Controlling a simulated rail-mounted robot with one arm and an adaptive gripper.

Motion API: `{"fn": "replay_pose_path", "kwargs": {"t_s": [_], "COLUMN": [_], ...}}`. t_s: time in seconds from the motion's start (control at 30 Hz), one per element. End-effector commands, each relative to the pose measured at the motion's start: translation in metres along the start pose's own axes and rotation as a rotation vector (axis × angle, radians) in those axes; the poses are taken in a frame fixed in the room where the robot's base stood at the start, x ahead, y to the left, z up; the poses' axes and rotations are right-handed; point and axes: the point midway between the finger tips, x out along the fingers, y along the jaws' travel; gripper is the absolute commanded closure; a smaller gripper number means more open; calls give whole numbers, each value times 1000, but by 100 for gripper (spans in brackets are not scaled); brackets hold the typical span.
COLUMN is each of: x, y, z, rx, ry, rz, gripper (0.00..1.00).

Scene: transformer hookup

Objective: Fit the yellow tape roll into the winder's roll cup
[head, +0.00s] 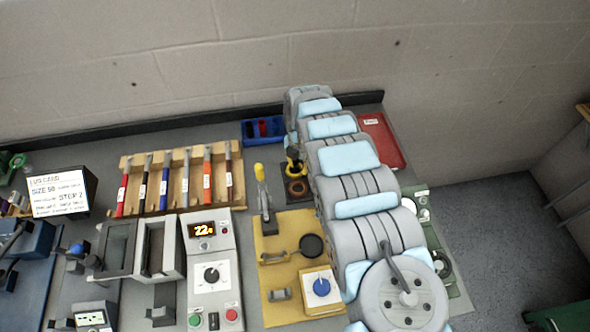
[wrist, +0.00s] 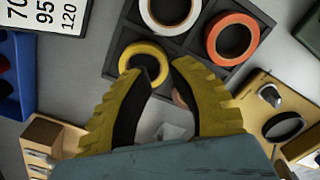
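The yellow tape roll (wrist: 126,58) lies in a dark compartmented tray (wrist: 188,42), seen in the wrist view. My gripper (wrist: 163,70) is open, with yellow, black-padded fingers. The left fingertip overlaps the roll's lower part and hole; the right fingertip is just right of its rim. I cannot tell whether either touches it. In the head view my gripper (head: 293,165) is over the tray (head: 289,197), and the yellow roll cannot be made out. A black round cup-like piece (head: 311,246) on a yellow board (head: 270,225) looks like the winder's roll cup; it also shows in the wrist view (wrist: 283,127).
A white roll (wrist: 148,14) and an orange roll (wrist: 211,40) share the tray. A blue bin (head: 249,131) is behind it and a red tray (head: 381,140) behind right. A yellow-handled toggle clamp (head: 262,190) stands left of the tray. A tool rack (head: 180,180) stands farther left.

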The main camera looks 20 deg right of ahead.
Motion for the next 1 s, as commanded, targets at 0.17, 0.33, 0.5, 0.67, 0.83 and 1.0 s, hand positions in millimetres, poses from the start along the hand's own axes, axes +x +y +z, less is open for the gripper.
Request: {"fn": "replay_pose_path", "kwargs": {"t_s": [0.17, 0.33, 0.5, 0.67, 0.83, 1.0], "x": [20, 32, 37, 36, 36, 37], "y": [0, 0, 0, 0, 0, -1], "z": [-2, 0, 0, 0, 0, 0], "rx": [-1, 1, 1, 1, 1, 1], "ry": [4, 1, 0, 0, 0, 1], "rz": [-1, 1, 0, 0, 0, 0], "gripper": [80, 80, 80, 80, 100, 100]}}
